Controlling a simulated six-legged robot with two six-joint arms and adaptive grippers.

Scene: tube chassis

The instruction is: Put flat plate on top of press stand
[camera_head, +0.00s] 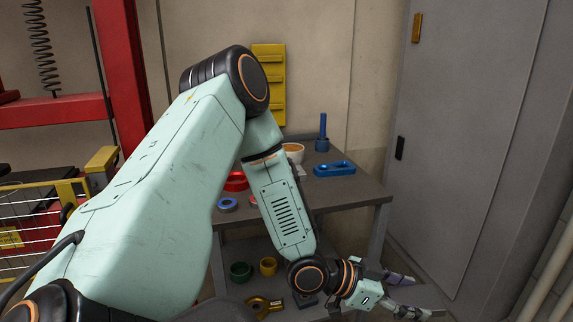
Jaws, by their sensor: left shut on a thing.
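My left arm comes in from the left and crosses the view. Its gripper (418,293) is at the lower right, beyond the table's front right corner and low near the floor. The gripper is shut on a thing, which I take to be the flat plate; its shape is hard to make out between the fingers. A red frame (125,80) stands at the left, with dark flat parts (38,178) low beside it. It may be the press stand, but I cannot tell for sure. My arm hides part of that area. My right gripper is not in view.
A grey table (345,192) holds a blue tray (334,169), a blue post (322,135), a bowl (293,152) and rings. A grey cabinet (465,130) stands at the right.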

